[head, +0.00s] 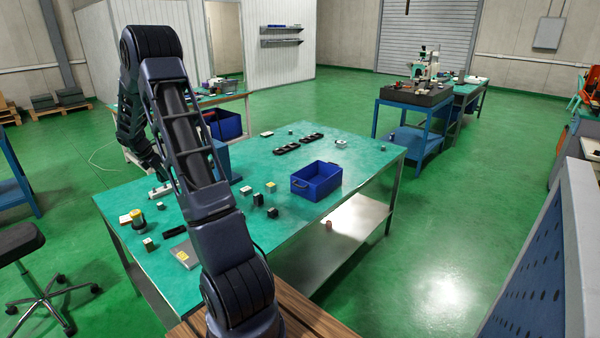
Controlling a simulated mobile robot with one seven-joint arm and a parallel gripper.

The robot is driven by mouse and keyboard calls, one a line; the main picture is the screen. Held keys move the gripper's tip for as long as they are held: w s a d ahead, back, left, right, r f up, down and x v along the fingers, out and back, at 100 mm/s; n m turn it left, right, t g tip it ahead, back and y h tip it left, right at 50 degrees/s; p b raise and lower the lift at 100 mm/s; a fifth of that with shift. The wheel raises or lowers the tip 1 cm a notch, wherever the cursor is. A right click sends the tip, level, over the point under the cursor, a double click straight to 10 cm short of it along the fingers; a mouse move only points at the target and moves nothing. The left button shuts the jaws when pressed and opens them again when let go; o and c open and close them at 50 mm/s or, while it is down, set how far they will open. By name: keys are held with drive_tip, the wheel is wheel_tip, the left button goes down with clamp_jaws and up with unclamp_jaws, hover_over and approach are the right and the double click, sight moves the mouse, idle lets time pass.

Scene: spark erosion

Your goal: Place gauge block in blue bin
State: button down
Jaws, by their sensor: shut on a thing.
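The blue bin (327,188), an open box with dark handles, stands on the green-topped table (345,150) right of its middle. No contents show in it. My gripper (160,190) is at the table's left part, low over the top, well left of the bin and partly behind my arm. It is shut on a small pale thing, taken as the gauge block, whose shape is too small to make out. Several small blocks stand between my arm and the bin, among them a dark one (258,199) and a yellow-topped one (271,187).
Black trays (286,149) lie at the table's back. The table top around the bin is mostly clear.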

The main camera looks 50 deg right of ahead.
drive_tip(key=s+d, duration=0.3)
drive_tip(key=d, duration=0.9)
drive_tip(key=s+d, duration=0.3)
drive_tip(key=d, duration=0.8)
drive_tip(key=s+d, duration=0.3)
drive_tip(key=d, duration=0.9)
drive_tip(key=s+d, duration=2.3)
drive_tip(key=d, duration=0.3)
drive_tip(key=shift+m, duration=0.4)
wheel_tip(320, 180, down, 19)
drive_tip(key=shift+f, duration=0.1)
drive_tip(key=shift+f, duration=0.1)
drive_tip(key=c, duration=1)
unclamp_jaws()
